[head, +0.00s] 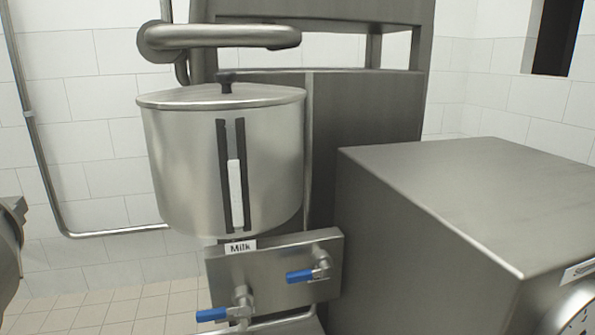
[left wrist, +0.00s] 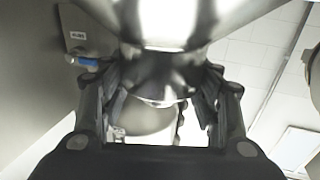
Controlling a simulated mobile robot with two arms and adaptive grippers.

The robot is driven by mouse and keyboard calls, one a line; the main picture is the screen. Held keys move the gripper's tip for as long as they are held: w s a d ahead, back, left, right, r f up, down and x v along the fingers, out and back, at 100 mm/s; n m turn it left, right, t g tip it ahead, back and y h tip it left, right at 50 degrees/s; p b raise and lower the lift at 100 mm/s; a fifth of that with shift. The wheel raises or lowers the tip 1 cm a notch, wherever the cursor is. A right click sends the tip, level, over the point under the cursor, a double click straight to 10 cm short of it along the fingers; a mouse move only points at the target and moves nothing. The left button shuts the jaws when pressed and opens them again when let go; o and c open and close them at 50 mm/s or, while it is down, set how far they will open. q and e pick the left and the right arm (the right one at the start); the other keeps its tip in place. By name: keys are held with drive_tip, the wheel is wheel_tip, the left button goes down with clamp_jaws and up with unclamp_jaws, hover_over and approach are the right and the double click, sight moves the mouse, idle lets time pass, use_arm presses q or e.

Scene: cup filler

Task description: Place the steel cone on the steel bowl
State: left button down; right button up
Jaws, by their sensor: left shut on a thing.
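My left gripper (left wrist: 158,108) shows in the left wrist view with its two dark fingers on either side of a shiny steel piece. It is shut on this piece, which looks like the steel cone (left wrist: 170,22); it is wide at the top of the picture and narrows between the fingers. Its full shape is cut off. In the head view a round steel vessel (head: 185,165) labelled Milk stands upright, covered by a lid (head: 185,96) with a black knob. I cannot tell whether this vessel is the steel bowl. My right gripper is not in view.
Two blue-handled taps (head: 300,276) (head: 212,314) stick out from a steel plate (head: 262,262) below the vessel. A large steel box (head: 440,185) stands at the right. A thick pipe (head: 225,37) runs above the lid. Tiled floor (head: 100,312) shows at the lower left.

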use_arm(q)
drive_tip(key=shift+r, duration=0.1)
idle(0.5)
drive_tip(key=s+d+f+m+g+h, duration=0.1)
drive_tip(key=s+d+f+m+h, duration=0.25)
drive_tip(key=s+d, duration=0.35)
drive_tip(key=s+d+f+m+g+h, duration=0.1)
drive_tip(key=s+d+f+m+h, duration=0.15)
drive_tip(key=s+d+h, duration=0.45)
drive_tip(key=w+a+f+b, duration=0.1)
drive_tip(key=w+a+f, duration=0.1)
drive_tip(key=w, duration=0.4)
drive_tip(key=w+a+f+y+b, duration=0.1)
drive_tip(key=w+a+f+b, duration=0.1)
drive_tip(key=w, duration=0.5)
drive_tip(key=shift+w+a+f, duration=0.15)
drive_tip(key=shift+a+f, duration=0.6)
drive_tip(key=shift+a, duration=0.15)
drive_tip(key=shift+f+y, duration=0.1)
drive_tip(key=shift+y, duration=0.15)
drive_tip(key=c, duration=0.8)
unclamp_jaws()
drive_tip(key=shift+f, duration=0.15)
drive_tip(key=shift+o, duration=1.4)
